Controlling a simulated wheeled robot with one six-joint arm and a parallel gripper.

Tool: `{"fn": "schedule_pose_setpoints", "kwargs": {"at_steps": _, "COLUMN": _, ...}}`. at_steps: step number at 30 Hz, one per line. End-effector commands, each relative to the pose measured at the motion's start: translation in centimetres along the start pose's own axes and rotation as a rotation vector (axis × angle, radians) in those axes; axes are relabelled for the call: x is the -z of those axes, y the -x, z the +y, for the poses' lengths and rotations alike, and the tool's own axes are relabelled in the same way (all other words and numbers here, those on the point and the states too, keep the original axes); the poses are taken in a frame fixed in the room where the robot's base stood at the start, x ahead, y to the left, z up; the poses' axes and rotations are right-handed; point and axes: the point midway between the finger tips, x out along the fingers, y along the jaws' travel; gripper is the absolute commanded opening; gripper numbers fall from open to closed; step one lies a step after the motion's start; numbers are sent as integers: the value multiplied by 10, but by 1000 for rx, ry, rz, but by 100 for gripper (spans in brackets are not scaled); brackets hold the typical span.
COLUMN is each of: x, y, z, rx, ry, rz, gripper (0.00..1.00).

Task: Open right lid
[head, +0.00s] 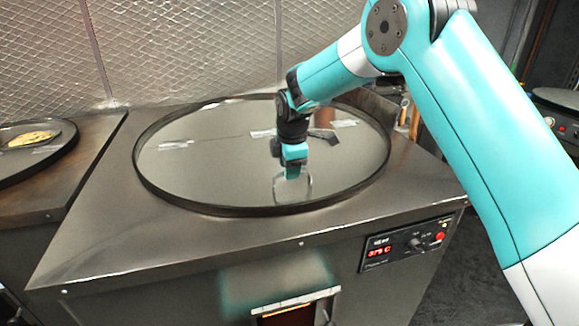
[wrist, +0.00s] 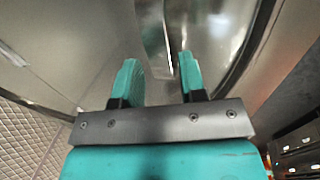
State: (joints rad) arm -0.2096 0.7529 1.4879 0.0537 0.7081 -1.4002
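The right lid (head: 230,165) is a large round, shiny metal disc with a dark rim. It lies flat on the steel tandoor counter in the head view. A handle (head: 305,188) shows as a pale loop on the lid, just below my gripper (head: 292,172). In the wrist view, the two teal fingers of my gripper (wrist: 160,72) are apart. The metal handle (wrist: 152,38) runs between and just beyond the fingertips. I cannot tell whether a finger touches it. The lid surface (wrist: 95,45) fills much of the wrist view.
A control panel (head: 408,243) with a red display is on the tandoor front. A quilted metal wall (head: 190,50) stands behind. Another round unit (head: 560,98) is at right.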

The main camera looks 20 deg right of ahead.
Motion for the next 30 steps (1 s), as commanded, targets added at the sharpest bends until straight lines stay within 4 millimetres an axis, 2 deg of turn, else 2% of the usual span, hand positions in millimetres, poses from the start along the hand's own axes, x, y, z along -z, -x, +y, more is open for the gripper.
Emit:
{"fn": "schedule_pose_setpoints", "kwargs": {"at_steps": 11, "x": 0, "y": -6, "z": 0, "rx": -1, "ry": 0, "rz": 0, "gripper": 38}}
{"fn": "schedule_pose_setpoints", "kwargs": {"at_steps": 16, "x": 0, "y": -6, "z": 0, "rx": 0, "ry": 0, "rz": 0, "gripper": 0}}
{"fn": "schedule_pose_setpoints", "kwargs": {"at_steps": 25, "x": -2, "y": -1, "z": 1, "rx": 7, "ry": -3, "rz": 0, "gripper": 0}}
{"fn": "schedule_pose_setpoints", "kwargs": {"at_steps": 30, "x": -14, "y": 20, "z": 8, "rx": 48, "ry": -18, "rz": -3, "gripper": 0}}
